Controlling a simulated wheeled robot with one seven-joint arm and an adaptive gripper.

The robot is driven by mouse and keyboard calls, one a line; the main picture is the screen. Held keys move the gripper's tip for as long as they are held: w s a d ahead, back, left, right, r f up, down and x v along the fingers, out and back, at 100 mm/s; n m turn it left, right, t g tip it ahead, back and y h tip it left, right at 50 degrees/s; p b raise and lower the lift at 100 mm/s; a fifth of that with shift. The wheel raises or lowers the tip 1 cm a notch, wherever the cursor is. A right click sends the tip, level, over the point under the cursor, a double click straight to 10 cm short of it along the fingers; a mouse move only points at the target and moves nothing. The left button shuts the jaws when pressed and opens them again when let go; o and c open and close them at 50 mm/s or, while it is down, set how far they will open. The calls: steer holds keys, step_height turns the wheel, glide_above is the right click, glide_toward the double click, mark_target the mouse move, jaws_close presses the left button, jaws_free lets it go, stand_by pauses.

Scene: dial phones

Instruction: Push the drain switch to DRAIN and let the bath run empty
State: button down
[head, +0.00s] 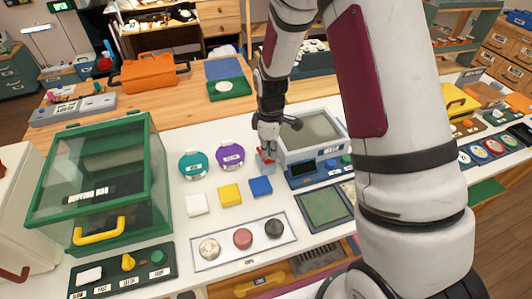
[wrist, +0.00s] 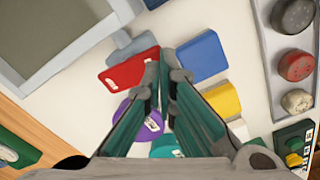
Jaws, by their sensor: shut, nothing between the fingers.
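The bath, a grey open basin (head: 320,149), stands right of centre in the head view, with a blue front panel (head: 303,179). Its grey rim also shows in the wrist view (wrist: 76,62). A red lever or block (head: 264,155) sits at the bath's left side. In the wrist view this red piece (wrist: 128,70) joins a grey part at the rim and is probably the drain switch; its marking is unreadable. My gripper (head: 266,148) is shut and empty, pointing down close beside the red piece. In the wrist view its fingertips (wrist: 166,72) overlap the red piece's edge; contact cannot be told.
Blue (head: 261,186), yellow (head: 230,194) and white (head: 196,204) blocks lie left of the bath. Purple (head: 230,156) and teal (head: 193,164) round items stand behind them. A tray with several knobs (head: 214,261) is in front. A green glass case (head: 141,205) stands at left.

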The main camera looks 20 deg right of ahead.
steer(key=shift+f+b, duration=0.45)
steer(key=shift+f, duration=0.9)
steer(key=shift+r, duration=0.15)
steer(key=shift+r+p, duration=0.75)
steer(key=shift+r, duration=1.15)
steer(key=shift+r, duration=0.4)
steer(key=s+r+m+t, duration=0.1)
steer(key=s+r+m, duration=0.25)
steer(key=r, duration=0.65)
steer(key=s+r+m+t, duration=0.2)
steer(key=s+r, duration=0.2)
steer(key=r, duration=0.6)
steer(key=s+r+m+t, duration=0.1)
steer(key=s+r+m, duration=0.2)
steer(key=s+r, duration=0.2)
steer(key=s+r+m+t, duration=0.1)
steer(key=s+r+m, duration=0.2)
steer(key=s, duration=0.9)
step_height(320, 180, up, 2)
steer(key=shift+t, duration=0.3)
